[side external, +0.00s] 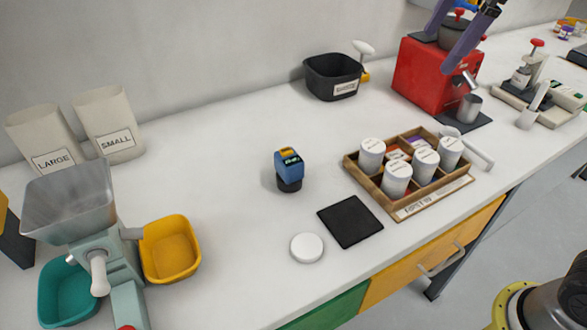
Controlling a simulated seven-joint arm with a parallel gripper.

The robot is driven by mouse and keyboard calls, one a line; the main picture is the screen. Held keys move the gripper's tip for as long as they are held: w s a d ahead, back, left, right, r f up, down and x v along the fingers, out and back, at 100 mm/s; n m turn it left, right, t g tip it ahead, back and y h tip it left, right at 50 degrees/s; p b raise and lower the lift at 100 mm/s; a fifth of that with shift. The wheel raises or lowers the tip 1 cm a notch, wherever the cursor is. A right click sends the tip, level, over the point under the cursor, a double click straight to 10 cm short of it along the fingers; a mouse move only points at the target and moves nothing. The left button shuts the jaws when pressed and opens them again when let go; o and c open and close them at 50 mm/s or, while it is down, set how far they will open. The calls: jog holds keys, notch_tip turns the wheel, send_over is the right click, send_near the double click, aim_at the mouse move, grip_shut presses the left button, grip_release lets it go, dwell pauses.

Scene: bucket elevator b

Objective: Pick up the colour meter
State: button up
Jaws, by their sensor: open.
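The colour meter looks to be the small blue device (289,164) with a yellow-orange top and a small dark display. It stands upright on a dark round foot, near the middle of the white counter in the side external view. My gripper (443,49) shows at the top right, with two purple fingers spread apart in front of the red machine. It is open and empty, well up and to the right of the blue device and not touching it.
A wooden tray (408,212) with white-lidded jars stands right of the device. A black mat (350,221) and white disc (307,248) lie in front. A grey hopper machine (70,205) and yellow bin (170,248) are left; a black bin (332,77) is behind. Counter around the device is clear.

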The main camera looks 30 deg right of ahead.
jog(key=w+a+f+n+g, duration=0.1)
jog(key=w+a+f+n, duration=0.2)
jog(key=w+a, duration=0.45)
jog(key=n+g, duration=0.2)
jog(key=g, duration=0.1)
send_over(289, 156)
notch_tip(289, 156, down, 15)
jog(key=shift+h, duration=0.3)
jog(key=f, duration=0.7)
jog(key=shift+s+a, duration=0.2)
jog(key=shift+s, duration=0.1)
jog(key=shift+w+d+f, duration=0.1)
jog(key=shift+w+f, duration=0.05)
jog(key=shift+f, duration=1.4)
jog(key=shift+w+d+f, duration=0.1)
jog(key=shift+f, duration=1.4)
jog(key=shift+r, duration=0.15)
grip_shut()
